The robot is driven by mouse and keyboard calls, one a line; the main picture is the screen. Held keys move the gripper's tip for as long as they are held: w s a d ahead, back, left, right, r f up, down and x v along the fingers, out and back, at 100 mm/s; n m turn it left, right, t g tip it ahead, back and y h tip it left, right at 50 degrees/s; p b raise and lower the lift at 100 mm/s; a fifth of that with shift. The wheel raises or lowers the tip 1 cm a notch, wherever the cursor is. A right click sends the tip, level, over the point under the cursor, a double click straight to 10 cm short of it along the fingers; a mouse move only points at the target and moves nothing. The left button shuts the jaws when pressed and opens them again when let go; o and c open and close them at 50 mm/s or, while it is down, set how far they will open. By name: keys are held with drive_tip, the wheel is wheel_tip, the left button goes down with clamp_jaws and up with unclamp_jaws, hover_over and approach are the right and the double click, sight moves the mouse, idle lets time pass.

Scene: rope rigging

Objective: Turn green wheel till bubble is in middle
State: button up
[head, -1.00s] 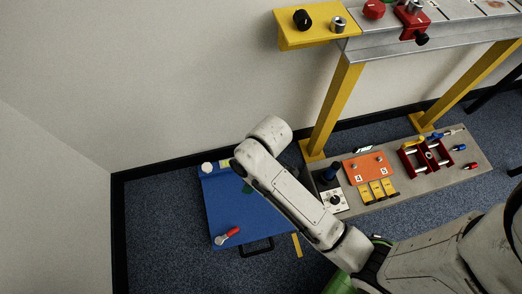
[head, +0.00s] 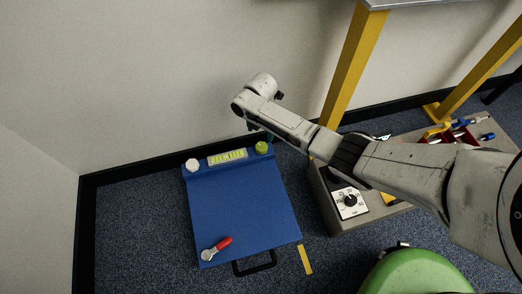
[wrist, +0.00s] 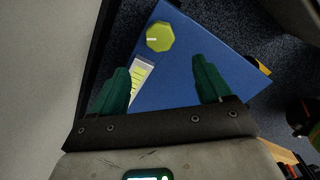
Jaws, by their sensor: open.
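The green wheel (head: 262,148) is a yellow-green knob at the far right corner of a blue board (head: 240,215) on the floor. In the wrist view the wheel (wrist: 160,36) has a white mark and lies beyond my fingertips. The bubble vial (head: 228,157) is a yellow-green strip with dark marks, left of the wheel; the bubble's place is too small to tell. In the wrist view the vial (wrist: 140,82) is partly hidden by my left finger. My gripper (wrist: 163,72) is open and empty, its dark green fingers apart over the board, not touching the wheel.
A white knob (head: 193,165) sits at the board's far left corner. A red-handled lever (head: 217,249) and a black handle (head: 256,264) are at its near side. A grey base with a dial (head: 349,202) stands to the right. The wall is close behind.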

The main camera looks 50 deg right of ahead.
sight(261, 147)
wheel_tip(261, 147, down, 11)
drive_tip(key=b, duration=0.6)
drive_tip(key=shift+r+b, duration=0.1)
drive_tip(key=shift+b, duration=0.2)
drive_tip(key=c, duration=1)
